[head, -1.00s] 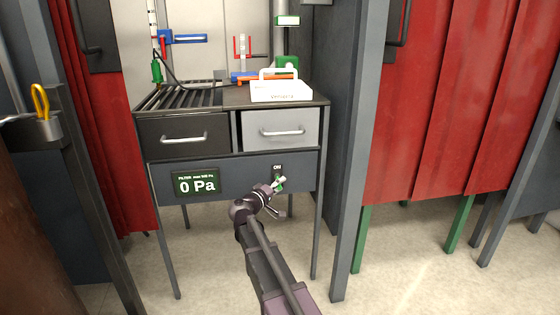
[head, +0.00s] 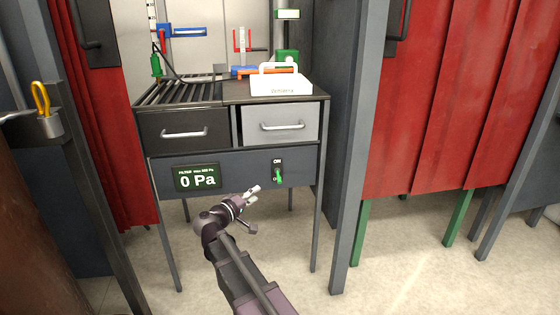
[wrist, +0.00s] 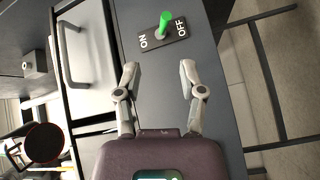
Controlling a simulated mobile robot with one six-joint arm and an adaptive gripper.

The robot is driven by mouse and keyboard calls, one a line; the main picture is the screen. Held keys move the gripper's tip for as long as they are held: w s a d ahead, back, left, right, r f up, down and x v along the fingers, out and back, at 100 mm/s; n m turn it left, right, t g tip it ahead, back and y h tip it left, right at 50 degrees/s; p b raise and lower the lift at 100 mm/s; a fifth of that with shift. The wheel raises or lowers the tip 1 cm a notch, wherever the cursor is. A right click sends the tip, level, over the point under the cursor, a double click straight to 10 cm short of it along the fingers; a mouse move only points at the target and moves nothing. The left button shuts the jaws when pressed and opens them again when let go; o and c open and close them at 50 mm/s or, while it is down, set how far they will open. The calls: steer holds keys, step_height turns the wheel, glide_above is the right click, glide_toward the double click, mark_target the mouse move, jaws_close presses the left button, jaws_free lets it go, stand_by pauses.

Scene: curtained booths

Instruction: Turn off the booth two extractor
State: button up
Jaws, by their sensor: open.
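The extractor switch (head: 278,170) is a dark plate with a green lever on the grey front panel, right of a display (head: 198,178) reading "0 Pa". In the head view its lever points down, away from the ON mark at the top, over the lower mark. My gripper (head: 252,193) is open and empty, below and left of the switch. In the wrist view its fingertips (wrist: 159,67) are apart and clear of the lever. No booth number is readable.
Two drawers (head: 282,126) with bar handles sit above the panel. A white case (head: 281,84) stands on the bench top. Red curtains (head: 455,100) and grey posts (head: 356,170) flank the booth. The floor below the panel is clear.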

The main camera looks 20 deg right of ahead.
steer(key=s+d+r+m+g+y+p, duration=0.1)
steer(key=s+r+p, duration=0.6)
steer(key=p, duration=1)
steer(key=s+d+r+g+y+p, duration=0.3)
steer(key=s+r+g+y+p, duration=0.3)
steer(key=r+p, duration=0.6)
steer(key=s+y+p, duration=0.1)
steer(key=y+p, duration=0.1)
steer(key=p, duration=0.4)
steer(key=shift+s+m, duration=0.2)
steer(key=shift+m, duration=0.2)
stand_by(0.4)
stand_by(0.7)
steer(key=shift+s+a+f+m+g+y, duration=0.5)
steer(key=shift+s+a+f+g+y, duration=0.7)
steer(key=shift+s+a+y, duration=1.55)
step_height(320, 180, up, 17)
steer(key=s+d+p, duration=0.1)
steer(key=p, duration=1.6)
steer(key=shift+s+d+r+y+p, duration=0.15)
steer(key=shift+s+r+y+p, duration=0.05)
steer(key=shift+s+y+p, duration=0.15)
